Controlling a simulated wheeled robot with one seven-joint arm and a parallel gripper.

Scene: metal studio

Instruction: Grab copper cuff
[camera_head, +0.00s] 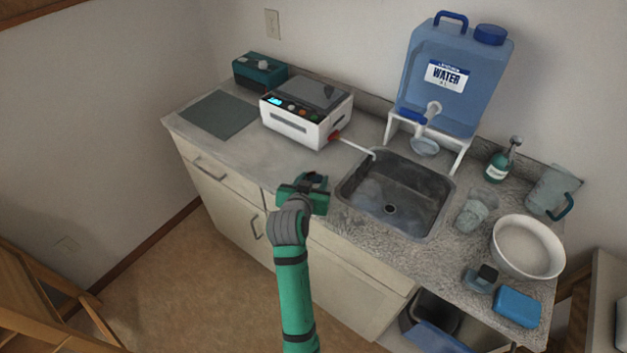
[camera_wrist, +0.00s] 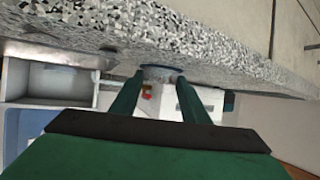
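I cannot make out a copper-coloured cuff for certain in either view. My gripper (camera_head: 319,180) is at the front edge of the counter, left of the sink. In the wrist view my gripper (camera_wrist: 158,76) has its two green fingers apart. A small rounded grey-blue thing (camera_wrist: 160,72) shows between the fingertips, against the speckled counter. I cannot tell whether it is the cuff or whether the fingers touch it. A small reddish-brown part (camera_head: 334,136) is at the right side of the white machine (camera_head: 293,125).
The metal sink (camera_head: 405,180) lies right of my gripper, with a blue water container (camera_head: 455,85) behind it. A white bowl (camera_head: 527,247), a blue sponge (camera_head: 518,306), a green bottle (camera_head: 498,166) and glassware crowd the right end. A dark mat (camera_head: 218,114) lies at left.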

